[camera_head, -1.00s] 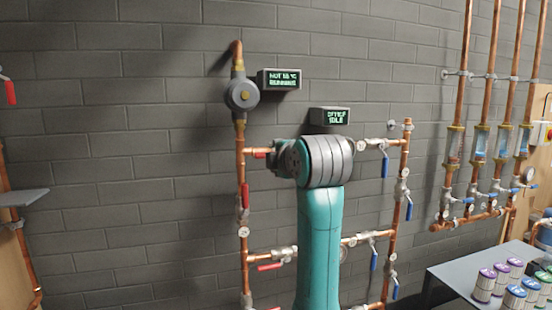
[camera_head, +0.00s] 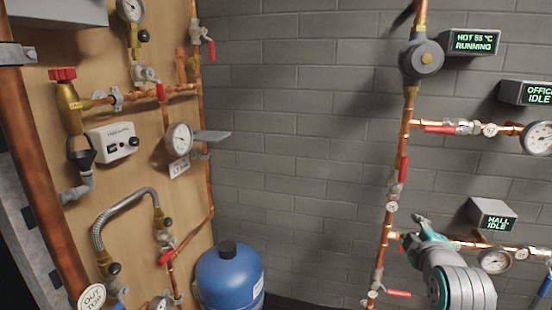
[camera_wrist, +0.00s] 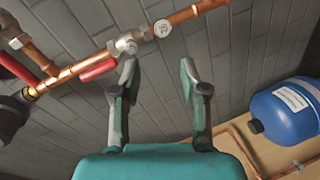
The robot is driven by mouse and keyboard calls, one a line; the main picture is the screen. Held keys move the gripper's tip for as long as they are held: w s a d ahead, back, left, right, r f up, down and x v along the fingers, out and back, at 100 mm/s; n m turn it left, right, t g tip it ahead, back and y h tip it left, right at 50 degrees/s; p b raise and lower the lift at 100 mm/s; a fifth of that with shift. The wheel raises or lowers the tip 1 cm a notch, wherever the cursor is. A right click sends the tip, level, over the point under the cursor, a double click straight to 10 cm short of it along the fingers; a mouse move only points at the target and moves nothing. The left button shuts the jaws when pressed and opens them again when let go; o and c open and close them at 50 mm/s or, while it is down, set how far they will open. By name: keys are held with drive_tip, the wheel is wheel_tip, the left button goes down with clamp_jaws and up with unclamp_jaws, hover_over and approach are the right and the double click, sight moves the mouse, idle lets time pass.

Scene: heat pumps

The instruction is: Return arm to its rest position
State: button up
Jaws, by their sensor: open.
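My gripper (camera_wrist: 158,78) is open and empty in the wrist view, its two teal-grey fingers spread apart. Behind the left finger, a copper pipe (camera_wrist: 72,72) carries a valve with a red lever (camera_wrist: 98,70); whether the finger touches it cannot be told. In the head view my arm is low at the right, in front of the wall pipes. Its teal end lies near the lower copper branch below the "HALL. IDLE" display (camera_head: 493,216). The fingers cannot be made out clearly there.
A pump (camera_head: 421,58) sits on the vertical copper riser (camera_head: 400,150). A wooden panel (camera_head: 130,55) with valves, gauges and a flexible hose (camera_head: 120,207) stands at the left. A blue tank (camera_head: 228,278) is on the floor, also in the wrist view (camera_wrist: 290,110). The wall's middle is bare.

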drive_tip(key=s+a+f+m+y, duration=0.15)
drive_tip(key=s+f, duration=0.25)
drive_tip(key=f, duration=0.5)
drive_tip(key=s+a+f+m, duration=0.25)
drive_tip(key=s+f, duration=0.25)
drive_tip(key=f, duration=0.3)
drive_tip(key=s+a+f+m, duration=0.1)
drive_tip(key=s+a+f, duration=0.1)
drive_tip(key=s+f, duration=0.4)
drive_tip(key=s+a+f+m, duration=0.1)
drive_tip(key=s+a+f, duration=0.25)
drive_tip(key=s, duration=0.35)
drive_tip(key=s+a+m+y, duration=0.1)
drive_tip(key=s+m, duration=0.2)
drive_tip(key=s, duration=1.2)
drive_tip(key=s+a+m+y, duration=0.1)
drive_tip(key=s+a+m, duration=0.1)
drive_tip(key=s, duration=1.2)
drive_tip(key=shift+s+a+m, duration=0.25)
drive_tip(key=shift+s+m, duration=0.1)
drive_tip(key=shift+m, duration=0.05)
